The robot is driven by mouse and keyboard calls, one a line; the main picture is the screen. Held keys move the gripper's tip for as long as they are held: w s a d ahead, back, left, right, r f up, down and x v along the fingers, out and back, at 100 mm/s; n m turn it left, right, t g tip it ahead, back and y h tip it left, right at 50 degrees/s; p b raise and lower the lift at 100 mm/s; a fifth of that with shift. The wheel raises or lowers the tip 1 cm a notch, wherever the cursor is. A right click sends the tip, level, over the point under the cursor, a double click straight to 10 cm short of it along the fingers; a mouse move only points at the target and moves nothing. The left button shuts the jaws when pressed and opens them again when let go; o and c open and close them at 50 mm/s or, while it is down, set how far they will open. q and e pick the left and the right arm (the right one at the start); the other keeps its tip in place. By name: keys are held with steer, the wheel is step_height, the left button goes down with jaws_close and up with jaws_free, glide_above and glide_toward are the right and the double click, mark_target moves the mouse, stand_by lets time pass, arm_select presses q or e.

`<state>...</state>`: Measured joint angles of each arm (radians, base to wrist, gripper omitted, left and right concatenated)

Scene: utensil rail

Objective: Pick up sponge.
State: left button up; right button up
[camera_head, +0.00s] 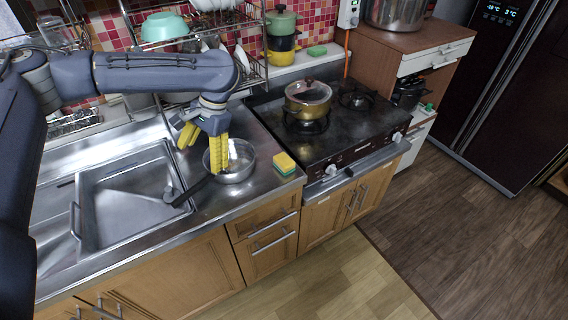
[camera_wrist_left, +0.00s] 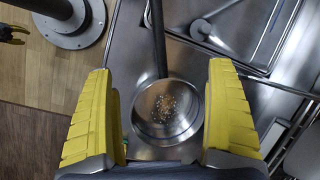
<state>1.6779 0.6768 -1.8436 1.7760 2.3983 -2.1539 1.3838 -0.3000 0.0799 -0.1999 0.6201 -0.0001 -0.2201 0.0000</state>
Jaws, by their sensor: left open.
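A yellow and green sponge (camera_head: 284,163) lies on the steel counter near its front edge, between the pan and the stove. My left gripper (camera_head: 201,158) has yellow fingers, is open and points down above the pan, to the left of the sponge. In the left wrist view the two fingers of the left gripper (camera_wrist_left: 166,120) are wide apart with nothing held between them. The sponge is mostly hidden or out of that view.
A steel pan (camera_head: 240,169) sits on the counter beside the sponge; the pan also shows in the wrist view (camera_wrist_left: 167,112) with small bits inside. A sink (camera_head: 130,195) lies left. The stove (camera_head: 340,125) with a brass pot (camera_head: 308,98) is right. A dish rack (camera_head: 200,40) stands behind.

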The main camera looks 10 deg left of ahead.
arm_select(q)
step_height(320, 180, up, 3)
steer(key=m+t+h, duration=0.2)
steer(key=m+h, duration=0.2)
glide_above(284, 159)
step_height(284, 159, down, 16)
steer(key=shift+f, duration=0.25)
steer(key=shift+c, duration=0.4)
steer(key=c, duration=0.9)
steer(key=shift+c, duration=0.2)
